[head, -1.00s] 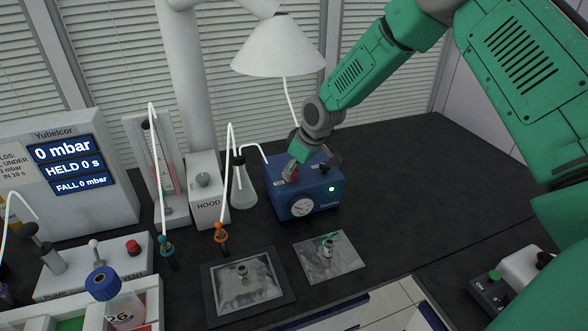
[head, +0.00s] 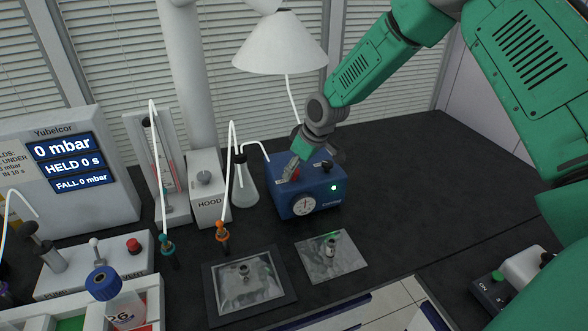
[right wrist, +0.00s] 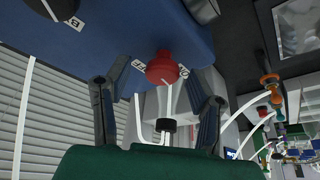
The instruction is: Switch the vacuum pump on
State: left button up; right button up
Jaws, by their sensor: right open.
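My right gripper (head: 291,172) is at the pump's top left. In the right wrist view its two fingers are open on either side of the red knob, with gaps visible. In the head view the gripper partly covers the knob. My left gripper is not in view.
A flask (head: 244,184) with white tubing and the HOOD box (head: 209,193) stand just left of the pump. Two flat plates (head: 331,257) lie in front. The Yubelcor display (head: 68,160) reads 0 mbar. The bench right of the pump is clear.

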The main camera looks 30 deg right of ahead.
jog(key=v, duration=1.1)
jog(key=shift+w, duration=0.2)
